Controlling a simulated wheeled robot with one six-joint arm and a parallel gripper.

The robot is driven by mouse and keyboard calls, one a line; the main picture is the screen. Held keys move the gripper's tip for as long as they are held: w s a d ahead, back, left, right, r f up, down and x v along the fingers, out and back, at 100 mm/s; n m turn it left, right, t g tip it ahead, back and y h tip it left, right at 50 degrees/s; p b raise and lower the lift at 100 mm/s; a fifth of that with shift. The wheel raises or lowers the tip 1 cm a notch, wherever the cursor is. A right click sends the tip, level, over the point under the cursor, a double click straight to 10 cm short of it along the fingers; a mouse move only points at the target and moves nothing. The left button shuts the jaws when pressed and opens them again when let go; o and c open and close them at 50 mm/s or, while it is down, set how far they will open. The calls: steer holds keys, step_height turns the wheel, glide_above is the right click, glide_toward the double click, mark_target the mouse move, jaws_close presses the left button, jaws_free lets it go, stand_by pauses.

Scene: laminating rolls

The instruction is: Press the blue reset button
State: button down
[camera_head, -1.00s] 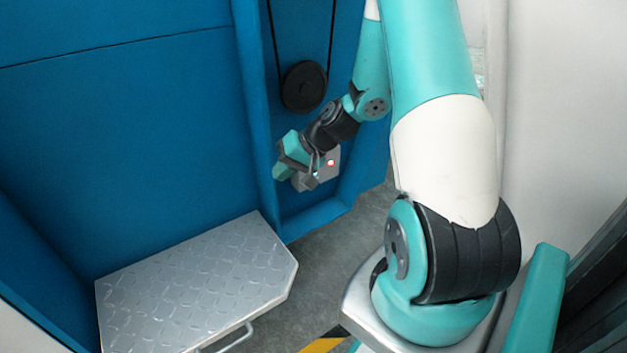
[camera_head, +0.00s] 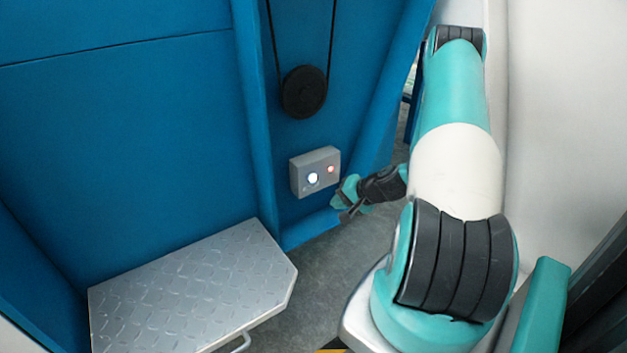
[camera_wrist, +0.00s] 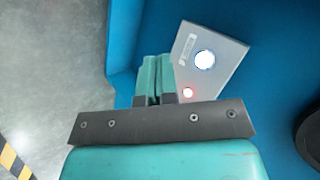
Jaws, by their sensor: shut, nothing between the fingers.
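A grey control box (camera_head: 299,183) is fixed to the blue wall below a black pulley. On its face is a round button (camera_head: 312,178), glowing white with a bluish rim, and a small red light (camera_head: 331,169) to its right. My gripper (camera_head: 343,205) is just right of and below the box, apart from the button. In the wrist view my gripper (camera_wrist: 155,70) has its teal fingers together and empty.
A black pulley (camera_head: 304,92) with a belt hangs above the box. A grey tread-plate step (camera_head: 195,285) juts out at lower left. A blue frame edge (camera_head: 375,130) runs down right of the box. Bare floor (camera_head: 320,270) lies below.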

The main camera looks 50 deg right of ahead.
steer(key=w+d, duration=0.2)
steer(key=w, duration=0.6)
steer(key=shift+w, duration=0.1)
stand_by(1.9)
steer(key=shift+w, duration=0.35)
steer(key=shift+w+d, duration=0.15)
steer(key=shift+w, duration=0.25)
stand_by(0.6)
steer(key=shift+s, duration=0.15)
steer(key=shift+s+a, duration=0.2)
steer(key=shift+s, duration=0.5)
steer(key=shift+s+a+p, duration=0.2)
steer(key=shift+s+p, duration=0.05)
steer(key=shift+s, duration=0.55)
steer(key=shift+s+a+p, duration=0.15)
steer(key=shift+s+p, duration=0.15)
steer(key=shift+s, duration=0.55)
steer(key=shift+s+a+p, duration=0.2)
steer(key=shift+s+p, duration=0.05)
steer(key=shift+s, duration=0.55)
